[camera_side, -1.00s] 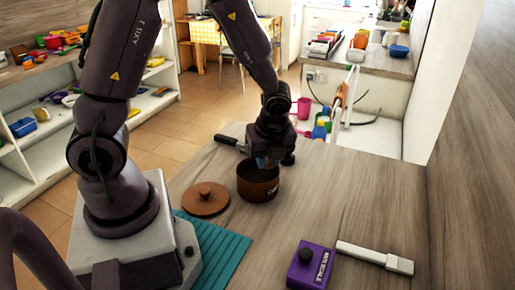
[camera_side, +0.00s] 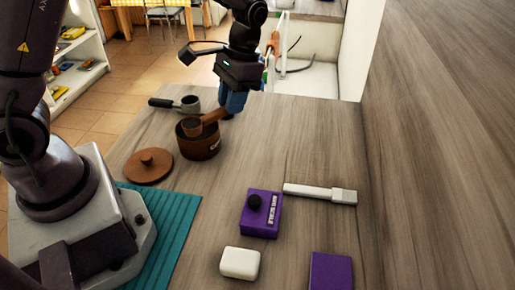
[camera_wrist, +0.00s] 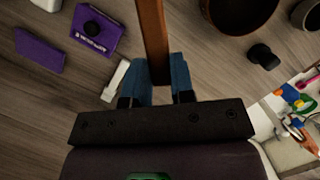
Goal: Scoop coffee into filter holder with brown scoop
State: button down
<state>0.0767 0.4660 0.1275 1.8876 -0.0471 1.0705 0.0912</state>
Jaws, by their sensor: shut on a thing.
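My gripper (camera_side: 235,102), with blue fingertips, is shut on the handle of the brown scoop (camera_side: 192,126). The handle (camera_wrist: 153,35) also shows between the fingers (camera_wrist: 166,82) in the wrist view. In the side view the scoop's cup appears at the mouth of the brown coffee container (camera_side: 200,149); its exact height and contents cannot be told. The container (camera_wrist: 238,14) is partly cut off at the top of the wrist view. The filter holder (camera_side: 188,104), a metal basket with a black handle, lies behind the container.
A brown lid (camera_side: 148,165) lies left of the container, near a teal mat (camera_side: 170,225). A purple scale box (camera_side: 261,213), white bar (camera_side: 320,193), white block (camera_side: 240,263) and purple block (camera_side: 330,271) are in front.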

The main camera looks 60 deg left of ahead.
jog(key=shift+w+d+r, duration=0.15)
jog(key=shift+w+d, duration=0.25)
jog(key=shift+w, duration=0.1)
jog(key=shift+w+a, duration=0.1)
jog(key=shift+a, duration=0.1)
jog(key=w+a+f+n, duration=0.1)
jog(key=w+a+f, duration=0.15)
jog(key=a, duration=0.65)
jog(key=w+a+f+n+h, duration=0.15)
jog(key=a+f, duration=0.25)
jog(key=a, duration=0.4)
jog(key=w+a+f+n+y, duration=0.1)
jog(key=w+a+f, duration=0.2)
jog(key=a, duration=0.6)
jog(key=w+a+r+m, duration=0.2)
jog(key=w+a+m, duration=0.1)
jog(key=shift+w+a+r, duration=0.15)
jog(key=shift+a, duration=0.1)
jog(key=shift+r, duration=0.1)
